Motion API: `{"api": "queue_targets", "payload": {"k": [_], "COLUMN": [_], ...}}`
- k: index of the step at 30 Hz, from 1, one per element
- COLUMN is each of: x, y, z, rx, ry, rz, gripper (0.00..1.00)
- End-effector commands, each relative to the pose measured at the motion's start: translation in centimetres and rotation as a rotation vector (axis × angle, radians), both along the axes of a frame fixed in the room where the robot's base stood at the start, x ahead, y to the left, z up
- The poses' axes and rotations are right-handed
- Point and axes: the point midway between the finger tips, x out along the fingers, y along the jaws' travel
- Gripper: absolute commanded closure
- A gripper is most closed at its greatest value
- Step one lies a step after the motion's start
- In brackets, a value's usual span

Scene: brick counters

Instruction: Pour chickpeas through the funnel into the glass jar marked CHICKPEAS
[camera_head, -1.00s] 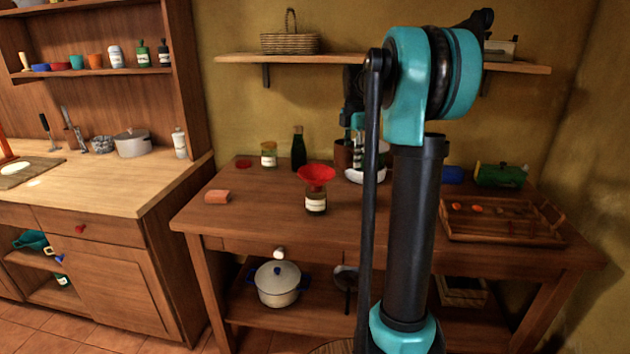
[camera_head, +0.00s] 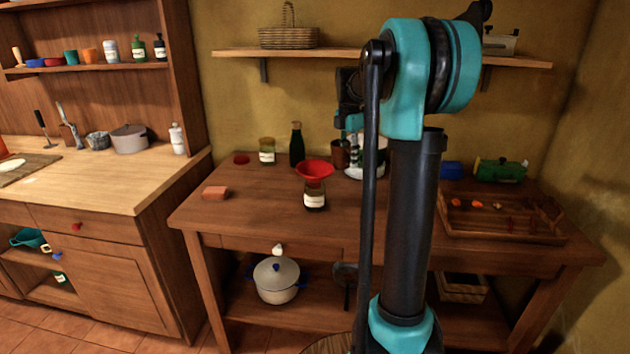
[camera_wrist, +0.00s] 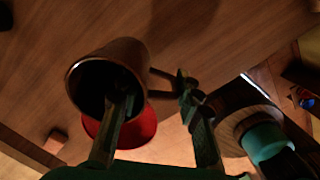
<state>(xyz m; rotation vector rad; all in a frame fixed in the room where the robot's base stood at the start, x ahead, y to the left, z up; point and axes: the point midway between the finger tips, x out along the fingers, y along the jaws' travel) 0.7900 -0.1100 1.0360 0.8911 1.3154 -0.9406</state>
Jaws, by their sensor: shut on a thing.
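A brown mug (camera_head: 340,152) shows left of my arm in the head view, partly hidden. In the wrist view the mug (camera_wrist: 125,58) looks tilted, its mouth facing the camera; its inside is dark and I see no chickpeas. My gripper (camera_wrist: 155,95) is shut on the mug, with one finger across its mouth and the other outside by the dark handle. The red funnel (camera_head: 314,169) sits on a glass jar (camera_head: 315,195) with a white label too small to read. The funnel (camera_wrist: 140,130) also shows in the wrist view, partly hidden behind the mug and finger.
A lidded jar (camera_head: 266,151), a dark green bottle (camera_head: 297,146) and a small red dish (camera_head: 241,159) stand behind. A reddish block (camera_head: 216,192) lies left of the jar. A wooden tray (camera_head: 500,233) is at the right. The tabletop in front of the jar is clear.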

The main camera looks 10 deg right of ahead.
Motion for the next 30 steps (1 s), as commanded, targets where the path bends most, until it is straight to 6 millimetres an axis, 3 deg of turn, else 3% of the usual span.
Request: {"api": "queue_targets", "payload": {"k": [8,30], "x": [-0.4,-1.5], "y": [1.0,3.8], "z": [3.8,4.5], "rx": [-0.123,-0.466], "ry": [-0.051,-0.190], "rz": [0.005,0.005], "gripper": [1.00,1.00]}}
